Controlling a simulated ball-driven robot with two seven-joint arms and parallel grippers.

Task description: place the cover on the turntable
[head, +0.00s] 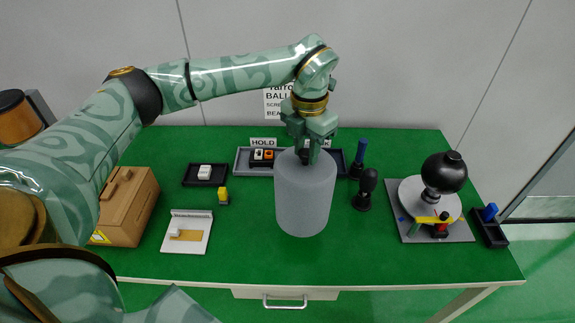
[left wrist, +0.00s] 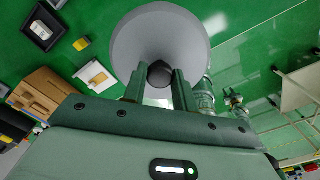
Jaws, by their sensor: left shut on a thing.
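The cover is a grey cylinder (head: 305,200) near the middle of the table, upright in the head view. My left gripper (head: 308,157) is above it, shut on the dark knob at its top. In the left wrist view the cover (left wrist: 160,35) shows as a wide grey round shape beyond the fingers (left wrist: 158,82), with the knob between them. I cannot tell whether its base touches the table. The turntable, a white disc (head: 409,200) on a grey base plate, is to the right. A black ball (head: 444,172) stands over it, hiding part of the disc. My right gripper is not recognisable.
A yellow bar (head: 432,219) and a red part are at the turntable's front edge. A black knobbed piece (head: 366,190) and a blue-handled tool (head: 358,158) stand between cover and turntable. A dark tray (head: 491,227) is far right; a brown box (head: 125,205) is left. The front right table is clear.

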